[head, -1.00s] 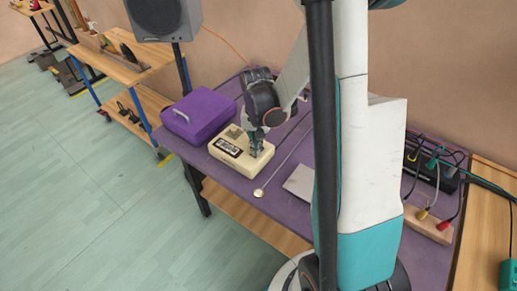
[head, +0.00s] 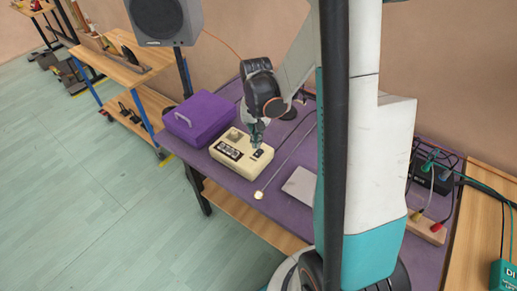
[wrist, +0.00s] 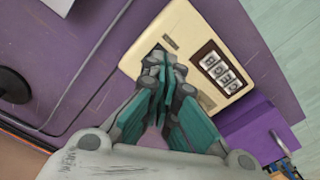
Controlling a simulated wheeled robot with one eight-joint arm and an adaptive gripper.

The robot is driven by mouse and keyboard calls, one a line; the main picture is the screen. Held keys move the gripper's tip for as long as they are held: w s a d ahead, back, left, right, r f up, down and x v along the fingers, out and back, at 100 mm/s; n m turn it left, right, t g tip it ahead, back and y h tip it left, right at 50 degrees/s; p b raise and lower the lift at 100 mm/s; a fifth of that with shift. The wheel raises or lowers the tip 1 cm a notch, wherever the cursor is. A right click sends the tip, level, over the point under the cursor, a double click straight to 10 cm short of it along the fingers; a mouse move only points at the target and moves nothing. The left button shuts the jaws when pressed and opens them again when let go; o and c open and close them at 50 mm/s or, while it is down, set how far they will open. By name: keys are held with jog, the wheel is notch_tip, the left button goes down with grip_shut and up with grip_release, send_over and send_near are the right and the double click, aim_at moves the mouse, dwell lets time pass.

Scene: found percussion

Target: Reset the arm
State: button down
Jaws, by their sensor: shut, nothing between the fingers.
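My gripper (head: 256,138) is shut and empty, its teal and grey fingers pressed together. It points down above the right part of a cream box (head: 238,147) on the purple table. I cannot tell whether the fingertips touch the box.
A purple case (head: 199,118) with a handle sits left of the box. A thin rod with a round end (head: 259,194) and a pale flat plate (head: 300,186) lie to the right. A speaker (head: 165,18) stands behind. Cables and a wooden block (head: 428,230) are at the far right.

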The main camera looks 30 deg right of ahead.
jog(key=shift+r+p, duration=0.45)
jog(key=shift+r, duration=0.45)
